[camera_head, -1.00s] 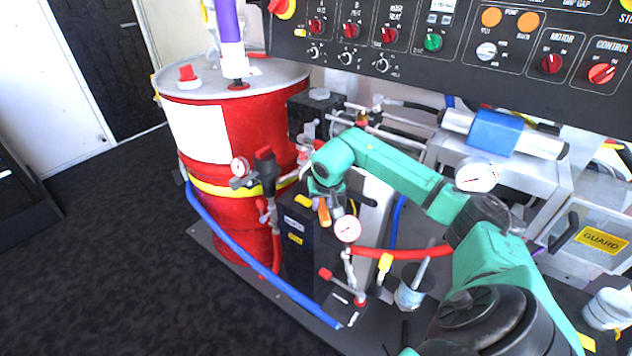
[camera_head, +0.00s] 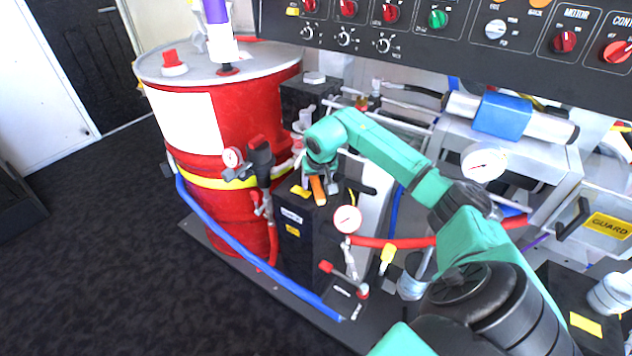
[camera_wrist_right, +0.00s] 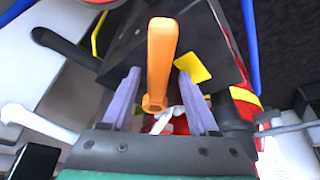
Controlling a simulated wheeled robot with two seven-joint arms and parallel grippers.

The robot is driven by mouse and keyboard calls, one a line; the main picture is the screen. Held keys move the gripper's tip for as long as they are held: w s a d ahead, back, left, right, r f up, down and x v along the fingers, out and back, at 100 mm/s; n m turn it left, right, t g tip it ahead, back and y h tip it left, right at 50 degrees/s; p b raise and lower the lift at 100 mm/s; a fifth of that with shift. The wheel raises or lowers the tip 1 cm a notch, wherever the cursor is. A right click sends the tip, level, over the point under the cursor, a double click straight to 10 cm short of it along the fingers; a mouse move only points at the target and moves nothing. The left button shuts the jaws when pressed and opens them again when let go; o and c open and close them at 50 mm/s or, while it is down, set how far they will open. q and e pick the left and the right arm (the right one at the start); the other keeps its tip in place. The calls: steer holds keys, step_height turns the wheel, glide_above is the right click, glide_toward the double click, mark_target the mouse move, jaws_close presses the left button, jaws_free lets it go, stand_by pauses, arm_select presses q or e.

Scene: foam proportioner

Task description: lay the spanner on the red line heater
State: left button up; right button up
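The spanner shows as an orange handle (camera_head: 318,190) at my right gripper (camera_head: 312,182), over the top of a black box (camera_head: 294,240), which I take for the red line heater. In the right wrist view the orange handle (camera_wrist_right: 160,60) lies between the two fingers of the right gripper (camera_wrist_right: 158,75). The fingers stand close on both sides of it; small gaps seem to show. The spanner's metal end is mostly hidden. Whether the spanner touches the box top cannot be made out. My left gripper is not in view.
A red drum (camera_head: 235,120) stands left of the box. A black-handled valve (camera_head: 261,160) and a pressure gauge (camera_head: 347,219) stand close to the box. A red hose (camera_head: 395,242) and a grey cup (camera_head: 411,287) are to the right. The control panel (camera_head: 460,40) overhangs behind.

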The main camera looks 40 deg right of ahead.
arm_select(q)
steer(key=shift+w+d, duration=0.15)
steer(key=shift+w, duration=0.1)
arm_select(e)
steer(key=shift+d, duration=0.1)
steer(key=shift+r, duration=0.2)
steer(key=shift+s+r, duration=0.1)
steer(key=shift+r, duration=0.25)
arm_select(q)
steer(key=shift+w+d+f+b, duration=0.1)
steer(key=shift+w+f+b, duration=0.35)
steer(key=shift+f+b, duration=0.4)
arm_select(e)
steer(key=s+a, duration=0.6)
steer(key=s, duration=0.4)
steer(key=shift+s+r, duration=0.15)
steer(key=shift+s, duration=0.25)
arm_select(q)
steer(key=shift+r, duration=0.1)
